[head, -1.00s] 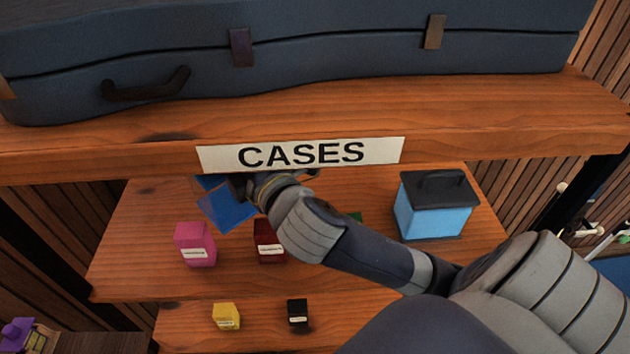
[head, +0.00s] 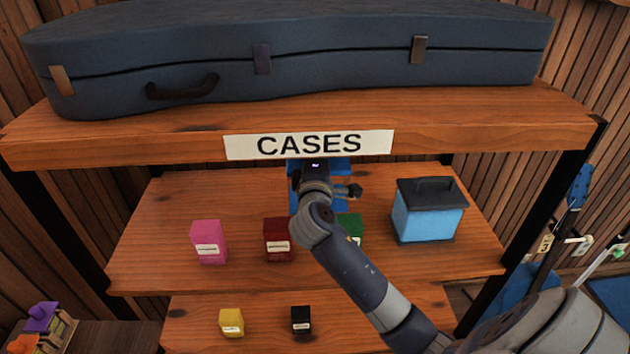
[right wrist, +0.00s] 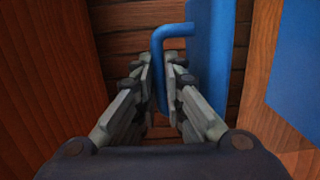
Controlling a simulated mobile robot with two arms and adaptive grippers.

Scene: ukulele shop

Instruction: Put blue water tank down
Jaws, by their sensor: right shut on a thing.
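The blue water tank (head: 339,169) is mostly hidden behind my right gripper (head: 325,188) in the head view, under the CASES board and above the middle shelf. In the right wrist view, the fingers of my right gripper (right wrist: 159,70) are shut around a bent blue handle (right wrist: 159,45). A blue upright part (right wrist: 209,45) of the tank stands just right of the fingers. I cannot tell whether the tank touches the shelf. My left gripper is not in view.
The middle shelf (head: 160,270) holds a pink box (head: 207,238), a dark red box (head: 277,238), a partly hidden green box (head: 351,226) and a light-blue black-lidded box (head: 428,215). The upper shelf (head: 470,125) holds a dark case (head: 340,60) overhead. Bare board shows at the left rear.

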